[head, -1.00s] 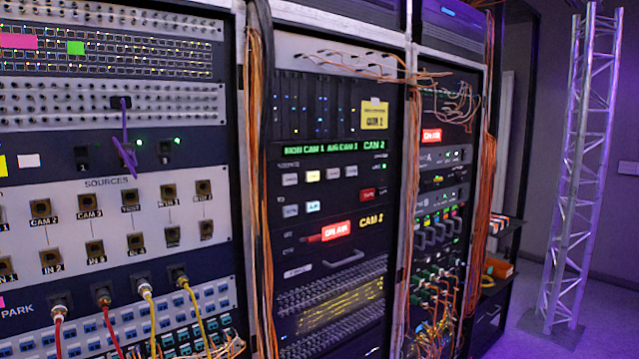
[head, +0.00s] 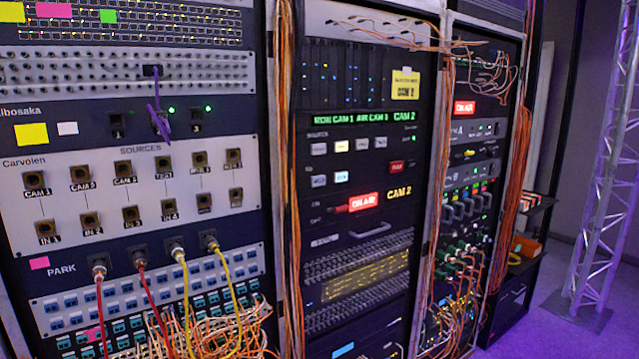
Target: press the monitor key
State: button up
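The switcher panel (head: 312,219) is in the middle rack. Its green display (head: 350,117) seems to read MON CAM 1, AIR CAM 1, with CAM 2 at its right. Below is a row of small pale keys (head: 341,146) marked SOURCE. A dark red key (head: 396,167) sits to the right. The small captions are too blurred to tell which key is the monitor key. My gripper is not in view.
A red ON AIR lamp (head: 364,202) and a handle (head: 370,230) are lower on the middle rack. Orange cables (head: 286,150) hang along its left edge. The left rack has a patch panel (head: 120,215) with plugged cables. A truss tower (head: 603,200) stands right, with open floor beside it.

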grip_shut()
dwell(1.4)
